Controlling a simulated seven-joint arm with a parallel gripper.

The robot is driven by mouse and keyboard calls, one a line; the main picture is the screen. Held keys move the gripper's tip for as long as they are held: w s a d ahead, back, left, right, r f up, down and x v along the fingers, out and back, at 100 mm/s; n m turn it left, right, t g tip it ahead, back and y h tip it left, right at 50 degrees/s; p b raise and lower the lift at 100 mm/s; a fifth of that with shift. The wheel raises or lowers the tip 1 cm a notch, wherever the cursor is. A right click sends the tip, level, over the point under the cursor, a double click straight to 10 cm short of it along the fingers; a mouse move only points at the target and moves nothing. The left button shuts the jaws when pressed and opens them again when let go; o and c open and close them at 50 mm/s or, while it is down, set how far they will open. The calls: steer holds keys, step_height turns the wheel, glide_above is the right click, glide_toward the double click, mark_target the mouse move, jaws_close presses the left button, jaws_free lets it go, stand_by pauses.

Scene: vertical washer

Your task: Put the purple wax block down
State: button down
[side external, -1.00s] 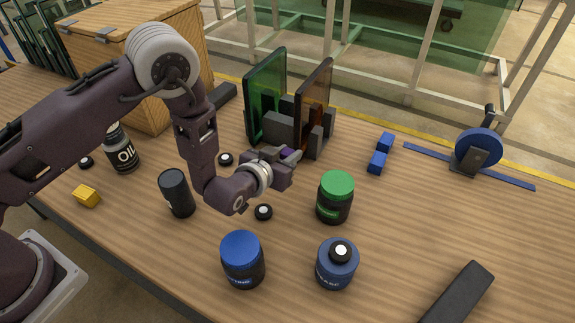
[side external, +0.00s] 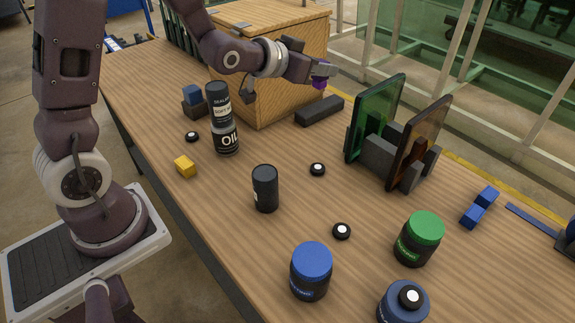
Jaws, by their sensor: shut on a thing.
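The purple wax block (side external: 320,84) is small and partly hidden between the fingers of my gripper (side external: 322,76). My gripper is shut on it and holds it up in the air at the upper middle of the side external view. It is in front of the wooden box's right side and appears above the dark bar on the table. The wooden table (side external: 285,235) lies below.
A wooden box (side external: 262,88) and a dark bar (side external: 320,110) stand at the back. Green (side external: 376,118) and amber (side external: 419,142) panels stand in a rack to the right. An oil bottle (side external: 226,135), a black canister (side external: 265,188) and lidded jars (side external: 418,238) occupy the table.

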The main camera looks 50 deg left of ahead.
steer(key=s+f+m+h, duration=0.1)
steer(key=s+m+h, duration=0.2)
steer(key=s, duration=0.5)
steer(key=shift+a+f+g+h, duration=0.15)
steer(key=shift+a+g+h, duration=0.2)
steer(key=shift+h, duration=0.15)
steer(key=n+y, duration=0.3)
steer(key=y, duration=0.1)
glide_above(285, 147)
steer(key=shift+t, duration=0.45)
step_height(285, 147, down, 25)
steer(key=shift+f, duration=0.1)
